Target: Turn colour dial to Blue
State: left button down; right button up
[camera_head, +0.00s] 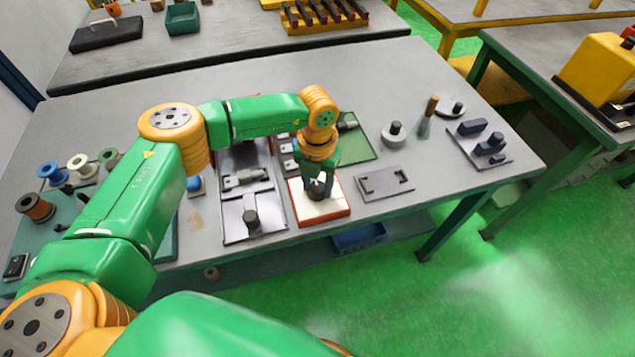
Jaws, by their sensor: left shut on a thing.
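The colour dial seems to be the dark round knob (316,190) on a cream plate with an orange-red edge (334,210), near the front middle of the table. My left gripper (318,184) points down over this plate and is shut on the knob. The fingers and wrist hide much of the knob. No colour marks or pointer can be made out, so which colour it points to cannot be told. My right gripper is not in view.
Left of the plate stands a grey metal fixture (268,226) with a dark peg. A flat grey plate (385,183) lies to the right. Coloured wire spools (52,174) stand at far left. A grey tray with dark blocks (463,150) lies at right. The table's front edge is close.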

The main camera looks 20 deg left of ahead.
pick_arm(q)
jog(key=shift+f+m+b, duration=0.15)
jog(key=shift+m+b, duration=0.95)
jog(key=m+b, duration=0.2)
jog(key=m, duration=0.1)
jog(key=shift+b, duration=0.35)
jog(key=m+b, duration=0.2)
jog(key=m, duration=0.1)
jog(key=shift+m, duration=0.4)
jog(key=shift+r+m+b, duration=0.2)
jog(key=shift+m+b, duration=0.4)
jog(key=shift+m, duration=0.7)
jog(key=shift+c, duration=1.7)
grip_release()
